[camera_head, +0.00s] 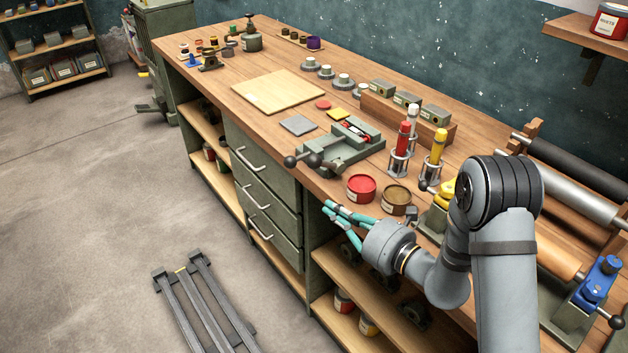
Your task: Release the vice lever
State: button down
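The grey-green vice (350,147) is mounted near the front edge of the workbench, with a red part showing between its jaws. Its dark lever (310,160) has round ball ends and sits at the vice's front left, at the bench edge. My gripper (327,208) has teal fingers and is in front of the bench edge, below and slightly right of the lever in the picture. It is apart from the lever and appears empty. A narrow gap shows between the fingers, which look open.
A red tin (361,188) and a brown tin (397,200) stand right of the vice. Holders with red and yellow bottles (437,147) stand behind them. A wooden board (277,91) lies farther left. Drawer handles (250,160) protrude from the bench front.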

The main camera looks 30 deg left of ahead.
aim_at(326, 163)
jog(key=w+a+r+p, duration=0.2)
jog(key=w+a+p, duration=0.2)
jog(key=a, duration=0.4)
jog(key=shift+a, duration=0.2)
dwell(0.3)
jog(key=shift+d+r+p, duration=0.1)
jog(key=shift+r+p, duration=0.05)
jog(key=shift+p, duration=0.15)
